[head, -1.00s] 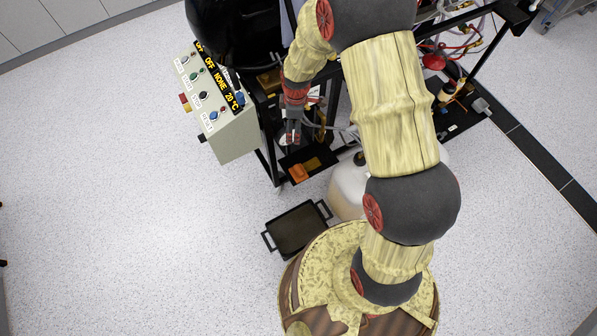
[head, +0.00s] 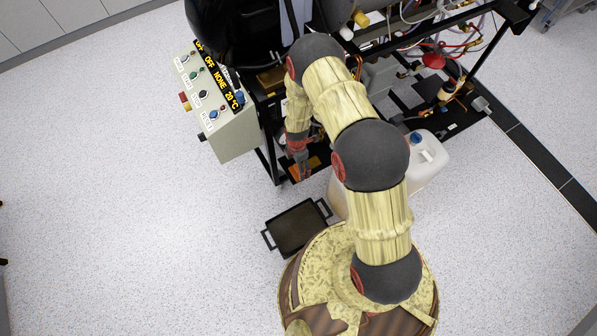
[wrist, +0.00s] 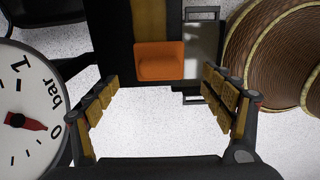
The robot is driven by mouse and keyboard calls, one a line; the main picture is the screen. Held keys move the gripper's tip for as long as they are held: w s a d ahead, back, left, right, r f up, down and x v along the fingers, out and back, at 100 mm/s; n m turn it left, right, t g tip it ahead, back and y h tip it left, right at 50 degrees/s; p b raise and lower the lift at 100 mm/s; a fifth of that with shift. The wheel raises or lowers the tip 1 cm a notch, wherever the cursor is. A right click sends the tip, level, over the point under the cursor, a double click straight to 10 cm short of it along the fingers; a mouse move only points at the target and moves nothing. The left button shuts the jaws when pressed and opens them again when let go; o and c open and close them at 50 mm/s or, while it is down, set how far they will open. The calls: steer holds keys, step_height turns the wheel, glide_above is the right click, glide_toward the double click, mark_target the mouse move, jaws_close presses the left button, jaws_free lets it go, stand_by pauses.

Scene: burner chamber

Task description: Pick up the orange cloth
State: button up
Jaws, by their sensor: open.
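The orange cloth (wrist: 159,60) shows in the wrist view as a small folded rectangle on a dark surface, ahead of and between my open fingers. My gripper (wrist: 165,97) has its two fingers spread wide with nothing between the pads. In the head view the cloth (head: 296,172) lies low at the front corner of the black frame, partly hidden by my gripper (head: 304,176). My gripper is over or beside it there; I cannot tell the height gap.
A black tray with handles (head: 297,228) lies on the floor, left of a white canister (head: 428,160). A control box (head: 222,110) stands left of the black frame (head: 268,150). A pressure gauge (wrist: 28,110) is close on the left in the wrist view. The left floor is clear.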

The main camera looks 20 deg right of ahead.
mark_target(297, 168)
step_height(297, 168, down, 5)
steer(key=shift+b, duration=1.05)
steer(key=c, duration=1.2)
steer(key=shift+c, duration=0.2)
steer(key=shift+r, duration=0.15)
